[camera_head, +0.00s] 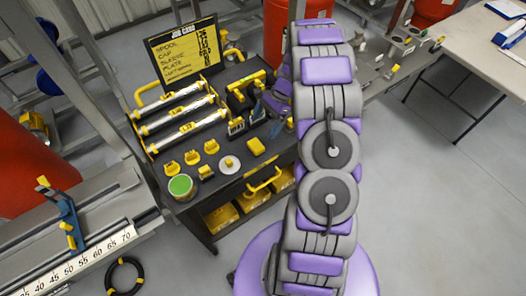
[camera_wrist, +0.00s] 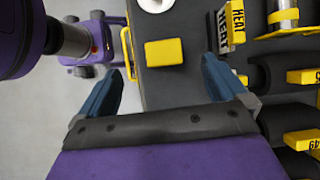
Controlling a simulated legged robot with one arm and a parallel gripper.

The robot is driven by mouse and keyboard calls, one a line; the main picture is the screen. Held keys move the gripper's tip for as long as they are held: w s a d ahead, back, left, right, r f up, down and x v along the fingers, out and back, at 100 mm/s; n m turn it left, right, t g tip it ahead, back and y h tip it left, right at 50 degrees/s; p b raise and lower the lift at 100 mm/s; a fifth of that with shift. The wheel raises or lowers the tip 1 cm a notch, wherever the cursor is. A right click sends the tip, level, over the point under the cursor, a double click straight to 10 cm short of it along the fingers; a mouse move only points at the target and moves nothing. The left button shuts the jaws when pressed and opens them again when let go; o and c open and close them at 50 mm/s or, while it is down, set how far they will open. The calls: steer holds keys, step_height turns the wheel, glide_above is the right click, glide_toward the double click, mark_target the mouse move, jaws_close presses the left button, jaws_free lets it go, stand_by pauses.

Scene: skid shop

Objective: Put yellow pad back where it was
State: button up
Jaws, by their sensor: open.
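The yellow pad (camera_head: 256,146) is a small rounded block lying on the dark top of the tool cart (camera_head: 228,180), near its front edge. It also shows in the wrist view (camera_wrist: 164,52), flat on the dark surface. My gripper (camera_wrist: 163,82) is open and empty in the wrist view. Its two blue fingers are spread, and the pad lies beyond them, between their lines and apart from both. In the head view my arm hides much of the cart's right side, and the fingers are hard to make out there.
A white disc (camera_head: 229,165) with a yellow knob, several yellow pieces and a green-topped can (camera_head: 182,187) stand left of the pad. Boxes labelled HEAT (camera_wrist: 230,32) are close to the right finger. Racks and a job card (camera_head: 184,52) stand behind.

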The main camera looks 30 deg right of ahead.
steer(key=s+a+r+n+g+h, duration=0.25)
steer(key=s+a+r+n, duration=0.7)
steer(key=a+r, duration=0.65)
steer(key=s+a+r+n+h, duration=0.1)
steer(key=s+r+n, duration=0.1)
steer(key=s, duration=0.5)
steer(key=s+a+r+n+h, duration=0.1)
steer(key=s+a+r+n, duration=0.1)
steer(key=s, duration=0.6)
steer(key=s+a+r+n+t+h, duration=0.1)
steer(key=s+a+r+n, duration=0.1)
steer(key=s+n, duration=0.2)
steer(key=shift+s, duration=1.8)
steer(key=shift+h, duration=0.25)
